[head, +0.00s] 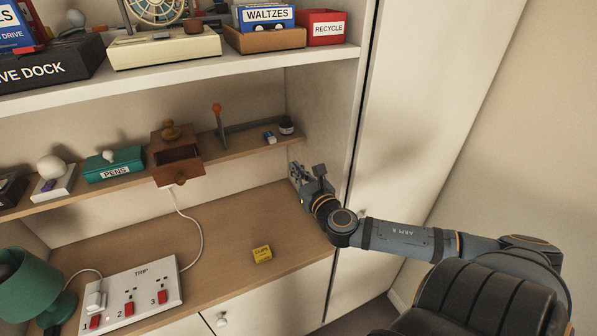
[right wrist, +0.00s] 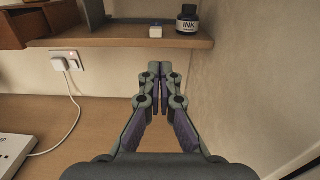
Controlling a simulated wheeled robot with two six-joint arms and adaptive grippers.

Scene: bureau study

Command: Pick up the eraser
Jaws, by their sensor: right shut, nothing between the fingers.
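A small blue-and-white block (head: 269,137), which looks like the eraser, lies on the narrow middle shelf (head: 235,146) near its right end. In the right wrist view this block (right wrist: 155,32) sits close to the shelf's front edge, beside the ink bottle. My right gripper (head: 297,172) is shut and empty. It is below the shelf and near the right side wall of the bureau, apart from the block. In the right wrist view its fingertips (right wrist: 155,70) meet below the shelf edge. My left gripper is not in view.
An ink bottle (head: 286,126) stands just right of the block. An upright with an orange knob (head: 217,108) and an open wooden drawer box (head: 176,160) are to the left. A yellow block (head: 262,254) and a power strip (head: 130,292) lie on the desk.

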